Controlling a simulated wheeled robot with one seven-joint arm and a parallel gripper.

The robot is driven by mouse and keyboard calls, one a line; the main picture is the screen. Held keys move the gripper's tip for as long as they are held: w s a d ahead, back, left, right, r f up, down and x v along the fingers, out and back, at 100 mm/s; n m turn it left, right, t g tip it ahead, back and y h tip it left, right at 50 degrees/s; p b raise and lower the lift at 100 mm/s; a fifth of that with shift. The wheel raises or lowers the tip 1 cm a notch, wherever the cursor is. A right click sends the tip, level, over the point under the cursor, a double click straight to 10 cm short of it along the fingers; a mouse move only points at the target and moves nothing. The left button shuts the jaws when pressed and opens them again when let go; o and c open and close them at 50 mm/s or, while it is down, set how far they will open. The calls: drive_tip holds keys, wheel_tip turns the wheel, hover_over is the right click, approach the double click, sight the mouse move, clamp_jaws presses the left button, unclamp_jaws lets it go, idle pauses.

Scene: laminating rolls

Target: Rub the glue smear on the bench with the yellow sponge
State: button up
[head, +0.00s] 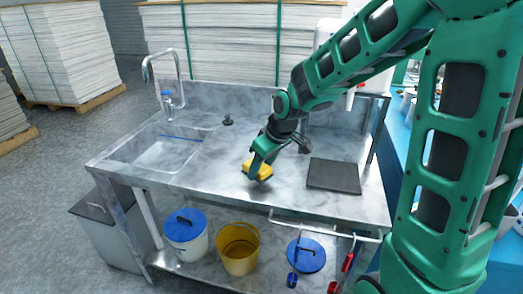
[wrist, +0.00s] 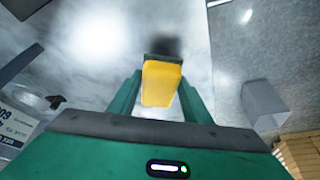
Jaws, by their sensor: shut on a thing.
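The yellow sponge (head: 257,171) is at the middle of the grey bench top (head: 215,180), near its front edge. My gripper (head: 264,156) is shut on it from above. In the wrist view the sponge (wrist: 161,84) sits between the two green fingers of my gripper (wrist: 160,92), with a dark layer at its far end. A dark blurred patch (wrist: 168,44) lies on the bench just beyond the sponge; I cannot tell whether it is the glue smear or a shadow. I cannot tell whether the sponge touches the bench.
A sink (head: 158,150) with a tap (head: 166,85) is at the left of the bench. A dark mat (head: 334,175) lies to the right. A small dark knob (head: 227,120) stands behind. Buckets (head: 239,249) stand on the lower shelf.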

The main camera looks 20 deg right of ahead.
drive_tip(key=shift+a+r, duration=0.2)
drive_tip(key=shift+r, duration=2.4)
drive_tip(key=shift+w, duration=0.1)
drive_tip(key=w+d+f+m+h, duration=0.1)
drive_tip(key=w+d+m, duration=0.1)
drive_tip(key=w, duration=0.1)
drive_tip(key=w+d+f+m+h, duration=0.1)
drive_tip(key=w+d+f+m, duration=0.1)
drive_tip(key=w+m, duration=0.1)
drive_tip(key=w+d+f+m, duration=0.2)
drive_tip(key=w, duration=0.1)
drive_tip(key=shift+d+f+m+h, duration=0.2)
drive_tip(key=shift+m+h, duration=0.1)
drive_tip(key=shift+h, duration=0.1)
drive_tip(key=shift+w+a+f+m, duration=0.35)
drive_tip(key=shift+w+m, duration=0.15)
drive_tip(key=shift+w, duration=0.15)
drive_tip(key=shift+a, duration=0.4)
